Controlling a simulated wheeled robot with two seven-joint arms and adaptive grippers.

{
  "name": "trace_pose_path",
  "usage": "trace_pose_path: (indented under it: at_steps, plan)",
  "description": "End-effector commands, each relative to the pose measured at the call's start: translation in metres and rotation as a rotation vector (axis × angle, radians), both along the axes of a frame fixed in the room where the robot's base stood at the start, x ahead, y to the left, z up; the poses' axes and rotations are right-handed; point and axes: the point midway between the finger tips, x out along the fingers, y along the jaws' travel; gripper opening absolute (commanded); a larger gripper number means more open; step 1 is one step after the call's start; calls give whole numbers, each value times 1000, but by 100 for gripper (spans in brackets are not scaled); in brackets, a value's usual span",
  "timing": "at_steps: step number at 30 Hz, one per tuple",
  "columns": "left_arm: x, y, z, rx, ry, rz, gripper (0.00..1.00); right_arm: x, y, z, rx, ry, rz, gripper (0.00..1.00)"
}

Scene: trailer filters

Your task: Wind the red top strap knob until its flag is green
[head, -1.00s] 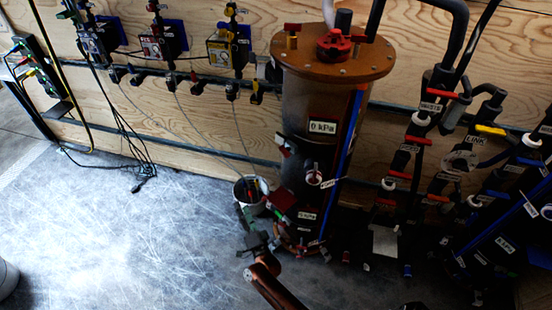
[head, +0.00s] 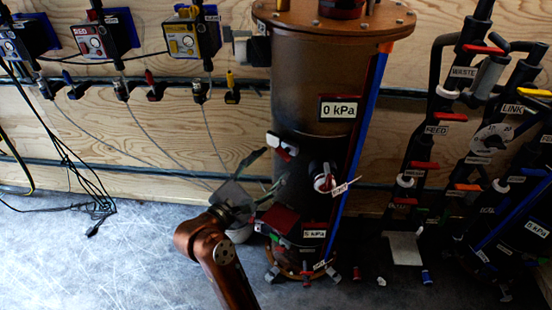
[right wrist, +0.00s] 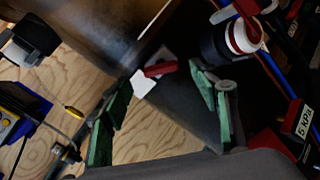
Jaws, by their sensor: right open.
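A brown cylindrical vessel (head: 300,85) stands against the plywood wall. A small fitting with red and white parts (head: 284,148) sits on its upper left side; I take this for the top strap knob with its flag, though its exact shape is unclear. In the right wrist view a red piece (right wrist: 160,69) and a white tab (right wrist: 146,83) show beyond and between the fingertips. My right gripper (head: 264,172) is open and empty, just below and left of the fitting, its green fingers pointing at it. My left gripper is not in view.
A round white-and-red knob (head: 324,183) and a red box (head: 280,219) stick out from the vessel close by. A blue strip (head: 358,150) runs down its right side. Valved black pipes (head: 425,150) stand at the right. Thin lines hang at the left; the floor there is mostly clear.

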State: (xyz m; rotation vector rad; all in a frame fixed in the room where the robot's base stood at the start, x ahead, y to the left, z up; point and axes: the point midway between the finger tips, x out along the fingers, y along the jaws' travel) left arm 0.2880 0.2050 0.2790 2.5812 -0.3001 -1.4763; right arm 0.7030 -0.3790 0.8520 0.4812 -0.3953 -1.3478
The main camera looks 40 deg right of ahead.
Motion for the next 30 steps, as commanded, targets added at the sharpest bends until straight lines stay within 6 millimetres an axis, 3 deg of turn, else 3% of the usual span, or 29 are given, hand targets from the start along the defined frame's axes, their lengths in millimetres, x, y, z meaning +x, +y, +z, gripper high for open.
trace_pose_path:
  at_steps: [3,9,20,30]
  plan:
    - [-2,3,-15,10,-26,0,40,4,-20,-3,-3,2,-2,55]
    - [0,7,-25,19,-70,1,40,8,-42,-2,-3,3,-2,55]
    - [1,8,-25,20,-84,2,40,9,-47,0,-4,3,0,55]
    - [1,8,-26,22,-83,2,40,9,-46,0,-4,4,0,32]
